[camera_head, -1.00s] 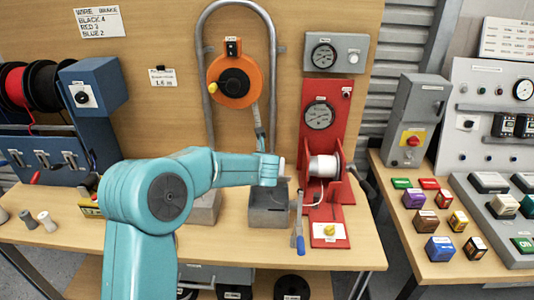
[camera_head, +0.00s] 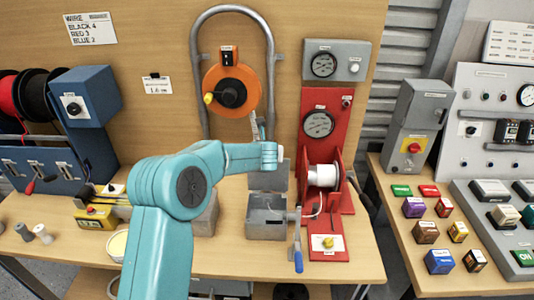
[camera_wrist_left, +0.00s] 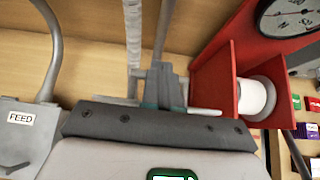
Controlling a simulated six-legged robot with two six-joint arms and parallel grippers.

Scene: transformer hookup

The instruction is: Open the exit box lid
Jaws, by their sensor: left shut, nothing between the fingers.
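The exit box (camera_head: 266,230) is a small grey box on the bench, left of the red winder, in the head view. Its grey lid (camera_head: 268,180) stands up at the back, and the open top faces me. My left gripper shows in the wrist view (camera_wrist_left: 158,85), shut and empty. In the head view my left wrist (camera_head: 269,155) is just above the raised lid, and its fingers are mostly hidden. I cannot tell whether they touch the lid. My right gripper is out of view.
The red winder (camera_head: 318,185) with a white spool and a blue-handled lever (camera_head: 298,262) stands close on the right. An orange reel (camera_head: 230,90) hangs behind on the board. The grey feed box (camera_wrist_left: 22,125) is left of my gripper.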

